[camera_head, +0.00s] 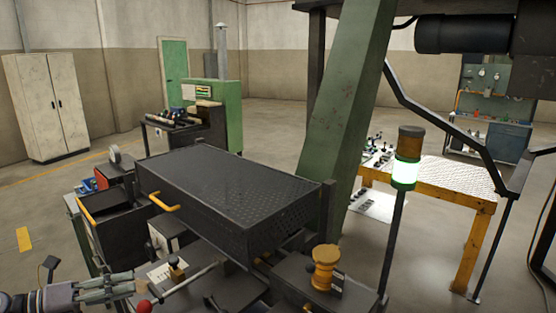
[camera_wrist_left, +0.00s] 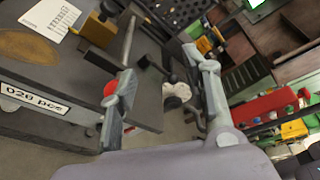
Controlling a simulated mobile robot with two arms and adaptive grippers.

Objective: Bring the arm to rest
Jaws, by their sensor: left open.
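My left gripper (camera_head: 112,286) is low at the left of the head view, near the front of the dark machine (camera_head: 215,195). In the left wrist view the two fingers of my left gripper (camera_wrist_left: 163,75) stand wide apart with nothing held between them. A red ball knob (camera_head: 144,306) is just below the fingertips in the head view. In the left wrist view the red knob (camera_wrist_left: 110,89) shows beside the left finger; I cannot tell whether they touch. My right gripper is in neither view.
A lever rod (camera_head: 185,288) and a yellow spool-like part (camera_head: 325,268) are at the machine's front. A lit stack light (camera_head: 406,172) stands on a pole to the right. A workbench (camera_head: 440,178) is behind it. Open floor (camera_head: 105,230) lies at the left.

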